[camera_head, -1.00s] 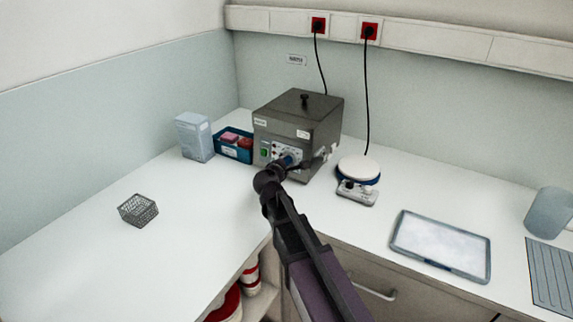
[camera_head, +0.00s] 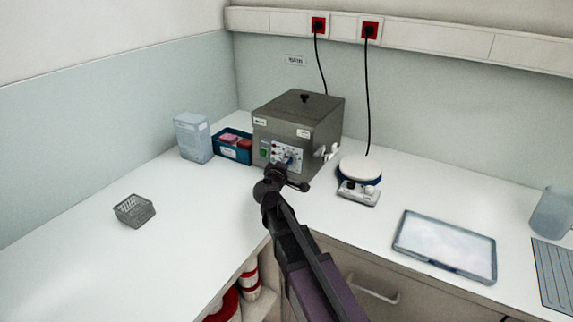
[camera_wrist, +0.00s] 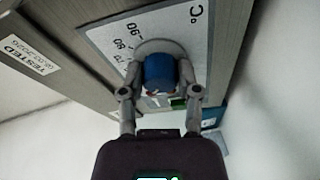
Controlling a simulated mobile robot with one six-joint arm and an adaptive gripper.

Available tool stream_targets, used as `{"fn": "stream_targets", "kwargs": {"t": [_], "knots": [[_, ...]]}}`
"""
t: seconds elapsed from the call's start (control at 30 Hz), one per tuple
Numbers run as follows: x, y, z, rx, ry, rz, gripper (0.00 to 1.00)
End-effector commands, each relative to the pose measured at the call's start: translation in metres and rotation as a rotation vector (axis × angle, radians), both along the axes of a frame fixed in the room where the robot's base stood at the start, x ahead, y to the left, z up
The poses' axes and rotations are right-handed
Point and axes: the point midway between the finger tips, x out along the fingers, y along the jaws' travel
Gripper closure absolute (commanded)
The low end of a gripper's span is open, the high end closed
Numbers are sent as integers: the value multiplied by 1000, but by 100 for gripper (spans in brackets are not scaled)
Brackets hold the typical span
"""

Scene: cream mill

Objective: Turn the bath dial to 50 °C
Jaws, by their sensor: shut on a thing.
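The bath (camera_head: 322,126) is a grey metal box with a black lid knob, standing at the back corner of the bench. Its front panel carries a blue dial (camera_wrist: 159,72), seen close in the wrist view with a printed scale around it, marked °C and 90. The rest of the scale is partly hidden or too blurred to read, and I cannot tell the dial's setting. My gripper (camera_wrist: 160,88) is shut on the dial, one finger on each side. In the head view my gripper (camera_head: 290,165) is at the bath's front panel and partly covers it.
A blue tray of reddish items (camera_head: 232,151) and a pale box (camera_head: 193,138) stand left of the bath. A balance-like device with a white round plate (camera_head: 360,170) stands close on its right. A wire basket (camera_head: 134,211) sits on the left bench.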

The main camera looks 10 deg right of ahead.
Motion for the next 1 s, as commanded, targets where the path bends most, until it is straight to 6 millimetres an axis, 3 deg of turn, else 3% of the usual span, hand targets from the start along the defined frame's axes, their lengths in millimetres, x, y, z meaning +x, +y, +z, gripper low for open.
{"fn": "stream_targets", "kwargs": {"t": [0.57, 0.6, 0.7, 1.0], "knots": [[-2, -2, -1, 40, -25, -15, 100], [-2, -2, -1, 40, -25, -15, 54], [-1, -2, -1, 39, -25, -13, 25], [-1, -1, 0, 37, -25, -10, 23]]}}
